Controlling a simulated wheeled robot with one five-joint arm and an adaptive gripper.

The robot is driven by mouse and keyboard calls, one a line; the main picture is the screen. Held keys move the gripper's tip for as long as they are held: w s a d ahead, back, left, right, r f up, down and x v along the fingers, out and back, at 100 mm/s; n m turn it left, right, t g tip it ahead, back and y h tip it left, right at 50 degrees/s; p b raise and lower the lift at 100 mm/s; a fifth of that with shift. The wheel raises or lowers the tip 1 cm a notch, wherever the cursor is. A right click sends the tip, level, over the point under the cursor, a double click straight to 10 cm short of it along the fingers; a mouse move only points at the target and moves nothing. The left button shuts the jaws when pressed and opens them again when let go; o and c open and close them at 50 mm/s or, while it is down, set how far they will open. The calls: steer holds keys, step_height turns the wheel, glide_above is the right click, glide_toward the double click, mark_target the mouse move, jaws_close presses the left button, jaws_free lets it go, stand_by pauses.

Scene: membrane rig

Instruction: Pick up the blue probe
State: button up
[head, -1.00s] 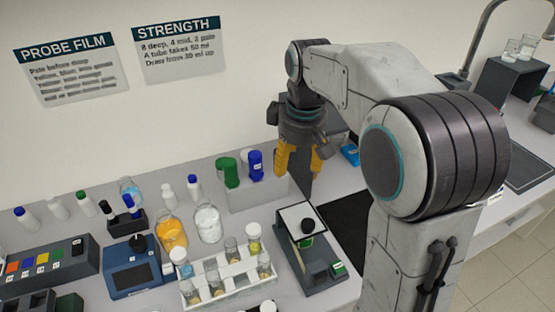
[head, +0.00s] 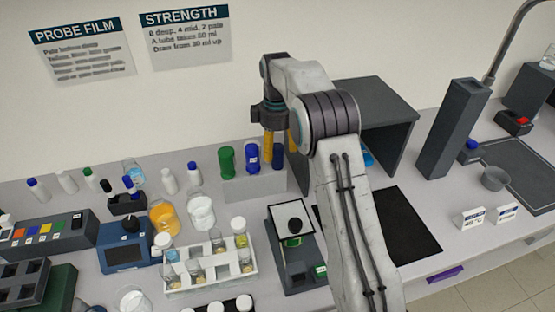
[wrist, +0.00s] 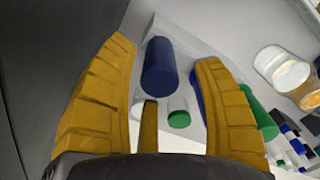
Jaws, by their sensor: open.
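Two upright blue cylinders, a left one (head: 252,157) and a right one (head: 278,157), stand at the light grey stand in the head view; I cannot tell which is the probe. My gripper (head: 281,150) points down at the stand's right end, partly in front of the right cylinder. In the wrist view my gripper (wrist: 165,50) is open, with yellow fingers spread. One blue cylinder (wrist: 160,65) shows between the fingers, apart from them. Another blue cylinder (wrist: 197,95) is partly hidden behind the right finger.
A green cylinder (head: 226,161) stands left of the blue ones. A dark open-fronted box (head: 375,110) is close on the right. A white tube rack (head: 210,268), a small device (head: 292,245) and several bottles are in front and left. A black mat (head: 395,230) is clear.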

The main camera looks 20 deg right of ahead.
mark_target(277, 162)
steer(key=shift+s+f+p, duration=0.1)
steer(key=shift+f+p, duration=0.5)
steer(key=shift+f, duration=2.25)
steer(key=c, duration=1.1)
